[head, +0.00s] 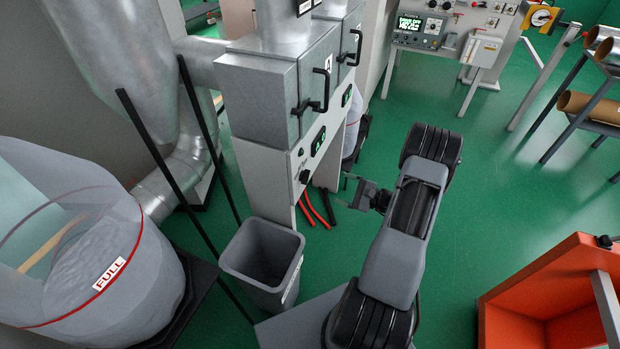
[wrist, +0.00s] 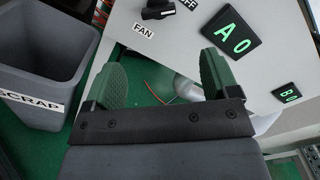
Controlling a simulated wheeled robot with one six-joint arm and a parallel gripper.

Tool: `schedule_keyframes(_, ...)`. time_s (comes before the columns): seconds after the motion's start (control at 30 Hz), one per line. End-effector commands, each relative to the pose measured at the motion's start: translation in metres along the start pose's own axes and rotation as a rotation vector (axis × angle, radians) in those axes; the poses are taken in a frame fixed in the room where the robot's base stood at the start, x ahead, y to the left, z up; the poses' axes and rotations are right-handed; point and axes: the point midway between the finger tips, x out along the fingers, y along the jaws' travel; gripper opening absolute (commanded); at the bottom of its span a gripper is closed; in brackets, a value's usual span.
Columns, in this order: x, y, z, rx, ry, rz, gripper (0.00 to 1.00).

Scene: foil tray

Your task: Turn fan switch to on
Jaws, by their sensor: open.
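The fan switch (head: 304,177) is a dark knob low on the pale panel front (head: 325,128) of the metal cabinet. In the wrist view the black switch (wrist: 158,10) is at the top edge, partly cut off. A FAN label (wrist: 144,30) is beside it, and a partly cropped label ending in "FF" (wrist: 188,4) is to its right. The knob's exact setting is hard to tell. My gripper (head: 347,190) is open and empty, to the right of the panel and apart from the switch. In the wrist view my gripper (wrist: 165,62) shows two spread green-padded fingers.
A grey scrap bin (head: 262,256) stands below the panel; it also shows in the wrist view (wrist: 38,62). Green displays A (wrist: 232,40) and B (wrist: 289,95) read 0. Cabinet handles (head: 318,92) stick out above. An orange crate (head: 545,290) is at right. Green floor between is clear.

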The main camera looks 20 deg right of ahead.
Motion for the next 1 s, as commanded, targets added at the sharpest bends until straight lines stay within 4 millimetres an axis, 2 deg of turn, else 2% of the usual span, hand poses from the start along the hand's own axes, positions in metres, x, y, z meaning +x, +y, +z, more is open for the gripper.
schedule_keyframes(0.3,0.063,0.0,0.003,0.001,-0.004,0.007,0.81)
schedule_keyframes(0.5,0.095,0.001,0.002,0.001,-0.003,0.006,0.81)
schedule_keyframes(0.7,0.113,0.001,0.001,0.001,-0.002,0.005,0.81)
schedule_keyframes(1.0,0.12,0.001,0.001,0.001,0.0,0.004,0.81)
